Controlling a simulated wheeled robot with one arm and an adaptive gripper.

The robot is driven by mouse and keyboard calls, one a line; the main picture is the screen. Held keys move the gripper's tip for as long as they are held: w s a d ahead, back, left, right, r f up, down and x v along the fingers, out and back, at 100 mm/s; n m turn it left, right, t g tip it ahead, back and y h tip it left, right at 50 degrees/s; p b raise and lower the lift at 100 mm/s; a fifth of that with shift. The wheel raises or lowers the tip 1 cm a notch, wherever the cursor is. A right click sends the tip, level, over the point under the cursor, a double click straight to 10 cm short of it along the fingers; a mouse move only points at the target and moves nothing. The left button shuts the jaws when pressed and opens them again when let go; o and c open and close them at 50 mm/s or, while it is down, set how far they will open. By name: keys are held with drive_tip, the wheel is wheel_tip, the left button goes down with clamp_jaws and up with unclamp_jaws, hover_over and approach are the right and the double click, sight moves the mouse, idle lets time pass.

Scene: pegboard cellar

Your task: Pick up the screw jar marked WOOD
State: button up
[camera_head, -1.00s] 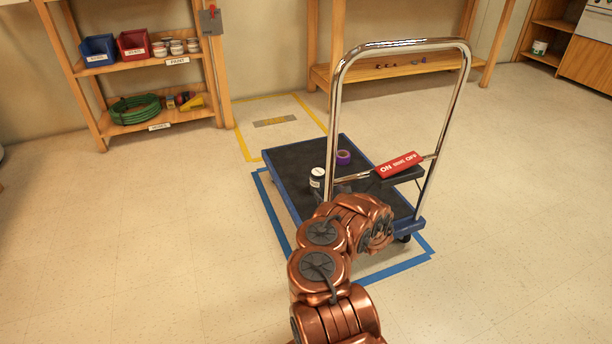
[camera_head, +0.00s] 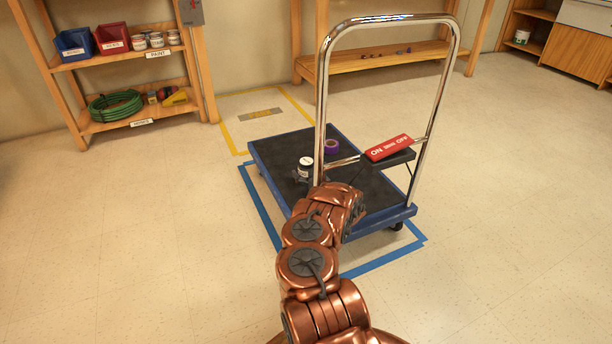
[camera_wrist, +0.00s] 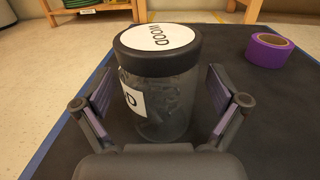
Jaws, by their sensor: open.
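The screw jar marked WOOD (camera_wrist: 160,95) stands upright on the trolley's dark deck in the wrist view. It is clear, with a black lid and a white round label reading WOOD. My gripper (camera_wrist: 162,108) is open, with one finger on each side of the jar and gaps showing beside it. In the head view the jar (camera_head: 305,168) shows just beyond my arm, near the trolley handle.
The blue-edged trolley (camera_head: 270,175) has a chrome handle (camera_head: 322,100) and a red ON/OFF pedal (camera_head: 388,148). A purple tape roll (camera_wrist: 268,50) lies right of the jar. Shelves (camera_head: 120,65) stand at the back left. Open floor lies to the left.

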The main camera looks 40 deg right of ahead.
drive_tip(key=c, duration=1.6)
